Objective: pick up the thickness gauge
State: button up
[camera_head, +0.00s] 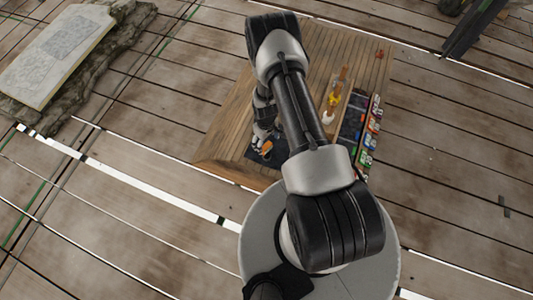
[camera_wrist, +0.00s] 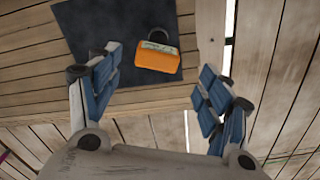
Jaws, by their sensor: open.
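The thickness gauge looks to be the orange block-shaped thing with a dark curved loop and a pale label. In the wrist view this gauge (camera_wrist: 158,58) lies on a dark mat (camera_wrist: 90,22), between and beyond my open fingers. In the head view the orange gauge (camera_head: 267,147) shows small beside my wrist. My gripper (camera_wrist: 157,88) is open, with blue-padded fingers apart on both sides and nothing between the tips. In the head view my arm hides part of the table and most of the gripper.
A small red thing (camera_head: 380,54) lies at the far right corner. A stone slab (camera_head: 60,50) stands at upper left on the plank floor.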

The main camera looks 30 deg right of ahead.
aim_at(266, 146)
notch_tip(266, 146, down, 7)
jog(key=b, duration=0.3)
jog(key=shift+w+d+r, duration=0.1)
jog(key=shift+d, duration=0.05)
jog(key=shift+r, duration=0.1)
jog(key=shift+c, duration=0.4)
jog(key=c, duration=1.3)
jog(key=shift+r, duration=0.1)
